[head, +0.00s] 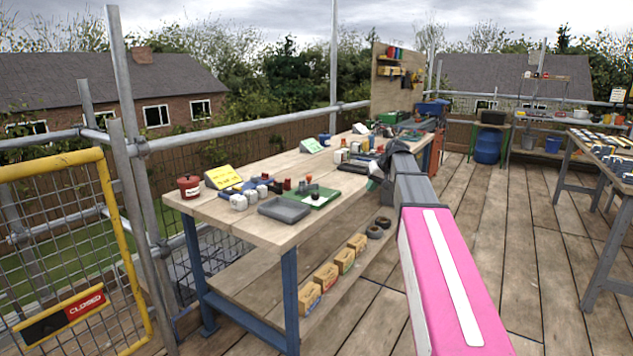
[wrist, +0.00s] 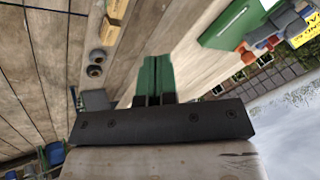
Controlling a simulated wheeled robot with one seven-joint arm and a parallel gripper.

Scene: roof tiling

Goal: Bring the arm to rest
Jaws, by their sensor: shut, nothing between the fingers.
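My arm, with a pink and white link (head: 448,270) and grey links beyond it, reaches from the lower right of the head view toward the workbench (head: 268,228). My gripper (wrist: 158,75) shows in the wrist view as two green fingers side by side above a dark plate. The fingers are shut with nothing between them. In the wrist view, they are seen against the bench and the deck. In the head view, the end of my arm is mostly hidden behind its own links, so I cannot tell the gap to the bench.
The bench carries a red tin (head: 188,187), a yellow sign (head: 222,177), a grey tray (head: 285,210) and a green board (head: 313,197). Boxes (head: 326,276) sit on its lower shelf. A yellow-framed gate (head: 60,240) stands left. Deck boards (head: 555,270) at right are clear.

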